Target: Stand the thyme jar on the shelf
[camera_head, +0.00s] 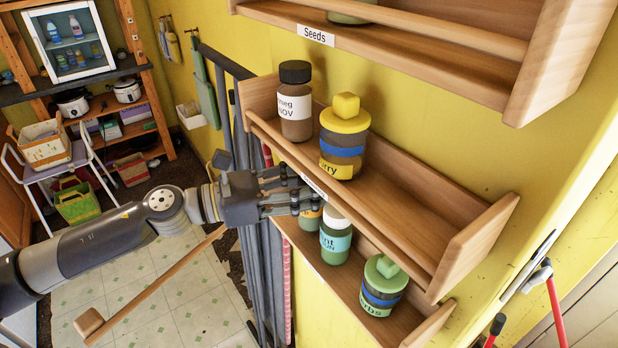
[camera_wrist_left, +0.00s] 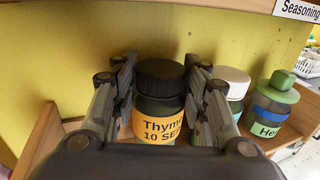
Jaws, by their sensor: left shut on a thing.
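The thyme jar (camera_wrist_left: 158,105) has a black lid and an orange label reading "Thyme". It is upright between the fingers of my left gripper (camera_head: 300,196), which is shut on it. In the head view only a bit of the thyme jar (camera_head: 310,216) shows below the fingers. It is at the lower shelf (camera_head: 348,281), at the left of the other jars there. Its base is hidden in the wrist view, and I cannot tell whether it touches the shelf board. My right gripper is not in view.
A white-lidded jar (camera_head: 335,241) stands just right of the thyme jar, and a green-lidded herbs jar (camera_head: 383,286) farther right. The middle shelf (camera_head: 420,208), with a nutmeg jar (camera_head: 295,103) and a curry jar (camera_head: 343,140), overhangs the gripper. A top shelf (camera_head: 440,38) reads "Seeds".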

